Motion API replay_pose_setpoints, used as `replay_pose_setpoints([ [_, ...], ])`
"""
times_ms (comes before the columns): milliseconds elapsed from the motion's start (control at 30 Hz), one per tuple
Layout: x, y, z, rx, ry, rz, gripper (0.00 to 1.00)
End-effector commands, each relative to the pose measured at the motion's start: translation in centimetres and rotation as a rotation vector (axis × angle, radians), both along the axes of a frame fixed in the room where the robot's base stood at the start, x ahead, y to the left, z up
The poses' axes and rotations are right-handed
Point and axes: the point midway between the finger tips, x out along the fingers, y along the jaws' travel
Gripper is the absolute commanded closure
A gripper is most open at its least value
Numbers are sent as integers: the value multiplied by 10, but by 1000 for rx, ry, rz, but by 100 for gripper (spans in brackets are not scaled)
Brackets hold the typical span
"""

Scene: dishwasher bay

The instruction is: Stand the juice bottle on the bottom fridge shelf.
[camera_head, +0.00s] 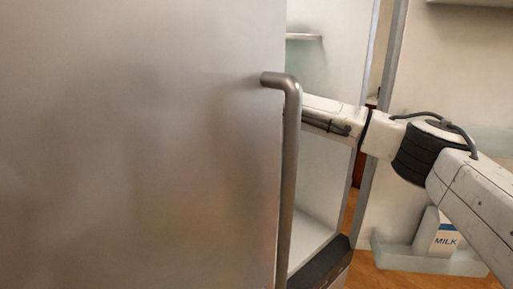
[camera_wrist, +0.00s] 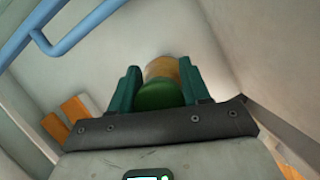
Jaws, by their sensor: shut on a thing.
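In the wrist view my gripper (camera_wrist: 160,88) has green fingers on both sides of the juice bottle (camera_wrist: 161,70) and is shut on it. The bottle's green cap (camera_wrist: 160,95) faces the camera, with a tan body beyond it. In the head view my arm reaches into the fridge behind the steel door, which hides my gripper and the bottle. The pale fridge floor (camera_head: 312,232) shows low in the opening. I cannot tell whether the bottle touches a surface.
The steel door (camera_head: 140,150) with its long handle (camera_head: 290,180) fills the left. An upper shelf (camera_head: 303,37) shows inside. At right, a milk carton (camera_head: 437,236) stands in a clear door bin (camera_head: 415,262). A blue rail (camera_wrist: 75,28) crosses the wrist view's upper left.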

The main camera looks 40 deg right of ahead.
Motion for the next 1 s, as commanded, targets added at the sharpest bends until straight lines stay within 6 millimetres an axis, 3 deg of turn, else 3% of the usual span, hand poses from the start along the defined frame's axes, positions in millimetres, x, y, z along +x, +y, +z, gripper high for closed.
replay_pose_setpoints([
  [233,0,0,1,0,-3,0,100],
  [267,0,0,-2,1,1,0,51],
  [500,0,0,-2,0,0,0,28],
  [833,0,0,1,-2,-2,0,28],
  [1000,-8,3,23,-1,-2,1,28],
])
